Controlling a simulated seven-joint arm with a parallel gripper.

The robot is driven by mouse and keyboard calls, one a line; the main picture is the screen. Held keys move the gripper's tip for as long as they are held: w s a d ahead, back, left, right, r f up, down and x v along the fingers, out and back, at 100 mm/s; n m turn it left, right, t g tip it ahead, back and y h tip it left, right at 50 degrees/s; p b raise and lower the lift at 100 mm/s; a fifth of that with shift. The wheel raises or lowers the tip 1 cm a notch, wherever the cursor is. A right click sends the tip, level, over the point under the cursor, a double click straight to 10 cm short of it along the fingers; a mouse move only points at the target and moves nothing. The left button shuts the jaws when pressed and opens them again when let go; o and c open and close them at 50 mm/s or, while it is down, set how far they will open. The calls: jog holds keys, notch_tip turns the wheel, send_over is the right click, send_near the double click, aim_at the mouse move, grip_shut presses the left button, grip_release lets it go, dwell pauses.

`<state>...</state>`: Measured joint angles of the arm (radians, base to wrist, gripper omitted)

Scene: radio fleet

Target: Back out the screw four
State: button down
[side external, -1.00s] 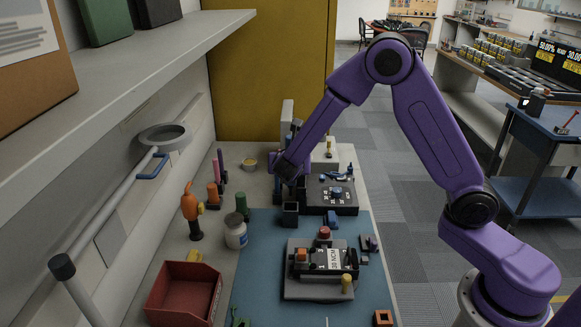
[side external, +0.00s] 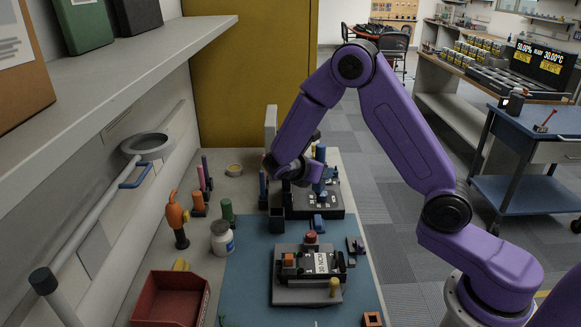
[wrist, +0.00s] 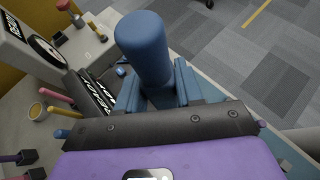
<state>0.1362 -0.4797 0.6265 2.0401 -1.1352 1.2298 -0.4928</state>
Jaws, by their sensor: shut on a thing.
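My gripper (wrist: 160,85) is shut on a thick blue cylindrical handle (wrist: 145,48), which stands up between its blue jaws in the wrist view. In the side external view the blue handle (side external: 320,154) shows beside my purple wrist, over the dark block (side external: 332,210) with small blue parts on it. The lower end of the held tool is hard to make out, so I cannot tell if it touches anything. A black unit (side external: 338,273) with a white label sits on a grey plate nearer the camera. I cannot pick out screw four.
A black square holder (side external: 276,220) stands left of the block. A white jar (side external: 222,240), an orange tool (side external: 177,218) and a red bin (side external: 170,300) line the left side. The blue mat (side external: 240,285) has bare room at its left.

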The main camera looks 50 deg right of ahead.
jog(key=s+f+m+g+y, duration=0.1)
jog(key=s+m+g+y, duration=0.7)
jog(key=s+m+g, duration=0.65)
jog(key=s+a+r+m+t+y, duration=0.2)
jog(key=a+m+t+y, duration=0.2)
jog(key=a+m+y, duration=0.4)
jog(key=s+a+r+m+t+y, duration=0.25)
jog(key=a+m+t+y, duration=0.2)
jog(key=m+y, duration=0.4)
jog(key=shift+m+h, duration=0.55)
jog(key=shift+m, duration=0.35)
jog(key=shift+w+a+f, duration=0.1)
jog(key=shift+a+f, duration=0.05)
jog(key=shift+f, duration=1.15)
jog(key=shift+w+a+f, duration=0.1)
jog(key=shift+f, duration=1.15)
jog(key=shift+f, duration=0.35)
jog(key=shift+d+r, duration=0.1)
jog(key=shift+r, duration=2.7)
